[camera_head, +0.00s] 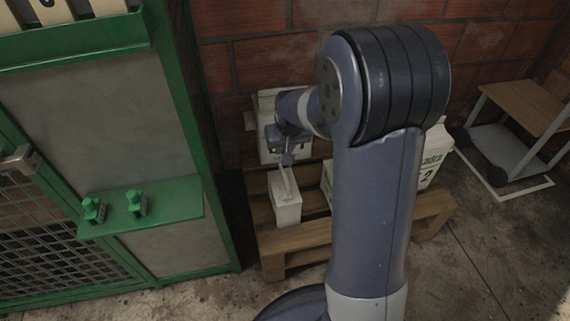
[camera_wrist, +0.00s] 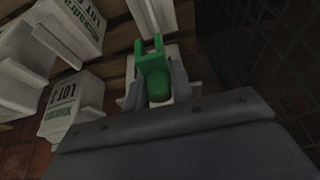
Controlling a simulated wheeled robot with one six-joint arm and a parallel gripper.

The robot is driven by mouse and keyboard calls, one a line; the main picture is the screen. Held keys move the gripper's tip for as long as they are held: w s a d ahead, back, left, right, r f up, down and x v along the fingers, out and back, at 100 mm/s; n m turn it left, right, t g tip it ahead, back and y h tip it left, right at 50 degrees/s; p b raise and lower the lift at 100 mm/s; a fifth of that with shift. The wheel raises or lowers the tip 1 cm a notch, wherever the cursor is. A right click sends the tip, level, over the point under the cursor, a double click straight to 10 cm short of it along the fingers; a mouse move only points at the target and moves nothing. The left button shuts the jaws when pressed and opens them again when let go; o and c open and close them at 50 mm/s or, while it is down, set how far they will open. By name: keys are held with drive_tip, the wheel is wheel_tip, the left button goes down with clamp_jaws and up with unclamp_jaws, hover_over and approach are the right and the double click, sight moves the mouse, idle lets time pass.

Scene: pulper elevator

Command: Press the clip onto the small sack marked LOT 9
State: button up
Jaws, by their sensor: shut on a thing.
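My gripper (camera_wrist: 155,88) is shut on a green clip (camera_wrist: 152,72), which shows between its two fingers in the wrist view. A small white sack (camera_wrist: 151,14) lies just beyond the clip; no mark shows on it, and I cannot tell whether the clip touches it. In the head view my gripper (camera_head: 288,157) is just above and behind a small white sack (camera_head: 286,208) with a narrow upright neck. The clip is hidden there. Two labelled sacks show at the left of the wrist view, a nearer one (camera_wrist: 84,92) and a farther one (camera_wrist: 40,42); their LOT numbers are hard to read.
The sacks stand on a wooden pallet (camera_head: 300,238) against a brick wall. A large white sack (camera_head: 433,165) is partly behind my arm. A green shelf (camera_head: 165,212) on the left frame carries two green clips (camera_head: 94,210). A trolley (camera_head: 515,130) stands right.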

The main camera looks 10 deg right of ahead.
drive_tip(key=b+x, duration=0.3)
drive_tip(key=x, duration=0.1)
drive_tip(key=shift+w, duration=0.1)
drive_tip(key=shift+f, duration=0.1)
drive_tip(key=b, duration=0.4)
hover_over(283, 172)
drive_tip(key=f, duration=0.4)
drive_tip(key=shift+s+f, duration=0.15)
drive_tip(key=shift+s, duration=0.2)
drive_tip(key=shift+f, duration=0.55)
drive_tip(key=shift+f+b, duration=0.75)
drive_tip(key=shift+f, duration=0.7)
idle(0.6)
drive_tip(key=o, duration=1)
drive_tip(key=shift+o, duration=0.7)
